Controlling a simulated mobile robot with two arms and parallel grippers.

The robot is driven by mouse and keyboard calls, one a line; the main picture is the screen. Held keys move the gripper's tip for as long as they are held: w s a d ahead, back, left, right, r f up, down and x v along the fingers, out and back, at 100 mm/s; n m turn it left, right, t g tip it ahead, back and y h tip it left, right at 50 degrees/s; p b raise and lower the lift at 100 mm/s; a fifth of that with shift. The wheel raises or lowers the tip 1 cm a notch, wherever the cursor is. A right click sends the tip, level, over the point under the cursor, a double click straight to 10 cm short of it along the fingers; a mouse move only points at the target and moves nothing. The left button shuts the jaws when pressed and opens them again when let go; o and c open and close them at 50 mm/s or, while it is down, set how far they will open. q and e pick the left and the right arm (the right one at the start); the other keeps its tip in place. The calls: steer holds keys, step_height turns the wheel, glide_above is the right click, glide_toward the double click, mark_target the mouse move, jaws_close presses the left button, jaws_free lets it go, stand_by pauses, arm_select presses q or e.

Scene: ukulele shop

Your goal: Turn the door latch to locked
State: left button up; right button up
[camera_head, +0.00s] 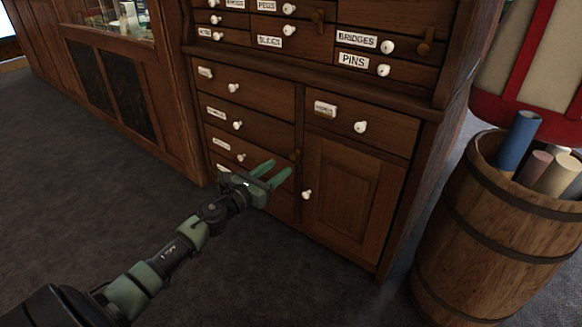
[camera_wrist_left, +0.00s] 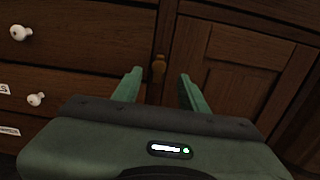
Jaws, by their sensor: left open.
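The wooden cabinet door (camera_head: 352,195) is closed at the lower right of the cabinet, with a white knob (camera_head: 307,195) on its left side. The door latch (camera_wrist_left: 159,68) is a small brown wooden turn-piece on the frame left of the door, and it looks roughly upright. It also shows small in the head view (camera_head: 296,155), just beyond my fingertips. My left gripper (camera_head: 279,169) is open and empty, its green fingers pointing at the cabinet. In the wrist view the latch appears between the two fingertips (camera_wrist_left: 160,75); contact cannot be told. My right gripper is out of view.
Labelled drawers with white knobs (camera_head: 238,125) lie left of and above the door. A wooden barrel (camera_head: 490,240) with rolled tubes stands at the right. A glass-topped counter (camera_head: 130,80) is at the left. Dark carpet (camera_head: 80,180) is clear in front.

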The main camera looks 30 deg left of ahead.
mark_target(292, 158)
arm_select(q)
steer(key=w, duration=0.3)
steer(key=w+b, duration=0.1)
steer(key=w, duration=0.2)
steer(key=shift+d, duration=0.2)
steer(key=shift+c, duration=0.3)
jaws_close()
